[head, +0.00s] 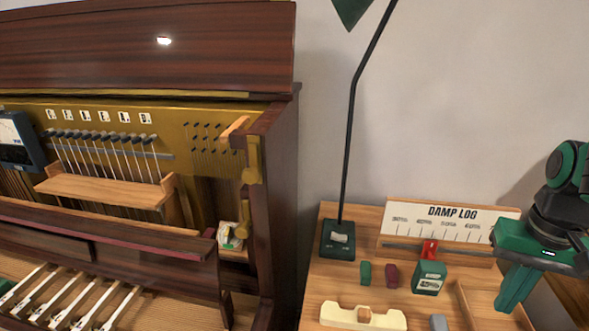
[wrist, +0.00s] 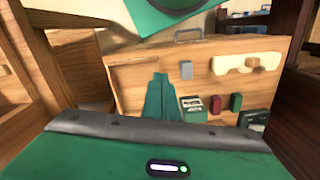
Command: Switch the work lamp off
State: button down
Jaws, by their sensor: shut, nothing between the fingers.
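The work lamp stands on the wooden side table, with a dark green base (head: 338,240), a thin black bent pole (head: 349,130) and a green shade (head: 350,12) cut off by the top edge. A pale rocker switch (head: 340,238) sits on the base; whether the lamp is lit cannot be told. In the wrist view the base (wrist: 255,122) shows at the right. My green gripper (head: 502,305) is shut and empty at the table's right side, apart from the lamp. In the wrist view its fingers (wrist: 160,82) are together.
Between gripper and lamp stand a green box (head: 429,278), a maroon block (head: 392,275), a green block (head: 365,273) and the damp log board (head: 450,225) with a red piece (head: 429,250). A cream piece (head: 362,317) lies in front. The open piano (head: 280,180) stands left.

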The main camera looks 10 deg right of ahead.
jog(key=w+a+r+n+h, duration=0.1)
jog(key=w+a+r, duration=0.1)
jog(key=w, duration=0.8)
notch_tip(320, 180, up, 2)
jog(key=n+t, duration=0.2)
jog(key=t, duration=0.2)
send_over(333, 235)
jog(key=s, duration=0.4)
jog(key=shift+y, duration=0.3)
jog(key=x, duration=0.8)
jog(key=s+x, duration=0.1)
jog(key=x, duration=0.3)
jog(key=shift+a+f, duration=0.3)
jog(key=shift+f, duration=0.5)
